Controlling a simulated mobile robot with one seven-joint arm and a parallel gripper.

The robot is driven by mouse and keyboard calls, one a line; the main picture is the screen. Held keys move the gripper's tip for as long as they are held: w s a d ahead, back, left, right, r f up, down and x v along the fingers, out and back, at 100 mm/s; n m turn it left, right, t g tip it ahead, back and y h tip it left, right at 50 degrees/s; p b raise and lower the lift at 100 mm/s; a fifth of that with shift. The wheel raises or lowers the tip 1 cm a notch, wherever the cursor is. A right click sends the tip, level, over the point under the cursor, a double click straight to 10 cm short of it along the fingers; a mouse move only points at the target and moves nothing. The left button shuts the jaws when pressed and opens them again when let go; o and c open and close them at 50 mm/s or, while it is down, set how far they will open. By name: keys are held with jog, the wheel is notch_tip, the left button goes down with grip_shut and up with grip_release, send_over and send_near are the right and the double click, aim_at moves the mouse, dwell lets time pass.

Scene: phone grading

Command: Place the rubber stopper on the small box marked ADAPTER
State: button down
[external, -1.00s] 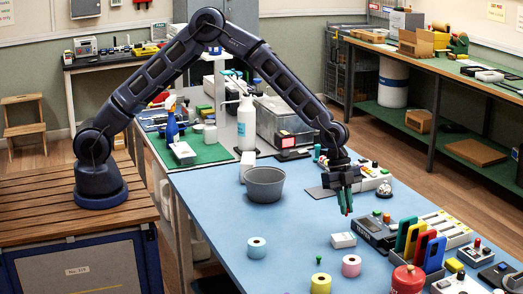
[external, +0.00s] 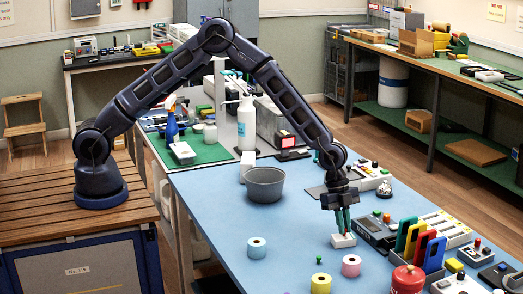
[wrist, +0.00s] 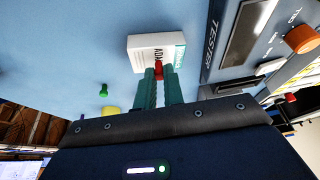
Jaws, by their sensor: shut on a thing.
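The small white ADAPTER box (external: 343,241) lies on the blue table; in the wrist view its top (wrist: 152,50) shows the letters "ADA", the rest hidden by my fingers. My gripper (external: 344,226) points down over the box with its green fingers close together. In the wrist view, my gripper (wrist: 160,75) is shut on a small red piece, which I take for the rubber stopper (wrist: 159,67). The stopper shows between the fingertips, in front of the box top. I cannot tell whether it touches the box.
A grey tester (external: 374,231) stands close to the right of the box. A green peg (external: 319,260), a blue-white roll (external: 257,247), a pink roll (external: 351,265) and a yellow roll (external: 321,283) stand nearby. A grey bucket (external: 264,185) is behind left.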

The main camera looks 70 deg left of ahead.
jog(key=c, duration=1.5)
grip_release()
jog(key=v, duration=1.2)
jog(key=s+a+r+n+t+y, duration=0.2)
jog(key=s+a+r+n, duration=0.35)
jog(key=a+r, duration=0.7)
jog(key=s+a+r+n+t+y, duration=0.1)
jog(key=s+a+r+n+y, duration=0.15)
jog(key=s+a+r, duration=1)
jog(key=s+a+n+t, duration=0.1)
jog(key=s+a+n, duration=0.9)
jog(key=s+a, duration=1.2)
jog(key=shift+s+a+f, duration=0.2)
jog(key=shift+s+a, duration=0.15)
jog(key=shift+s, duration=0.1)
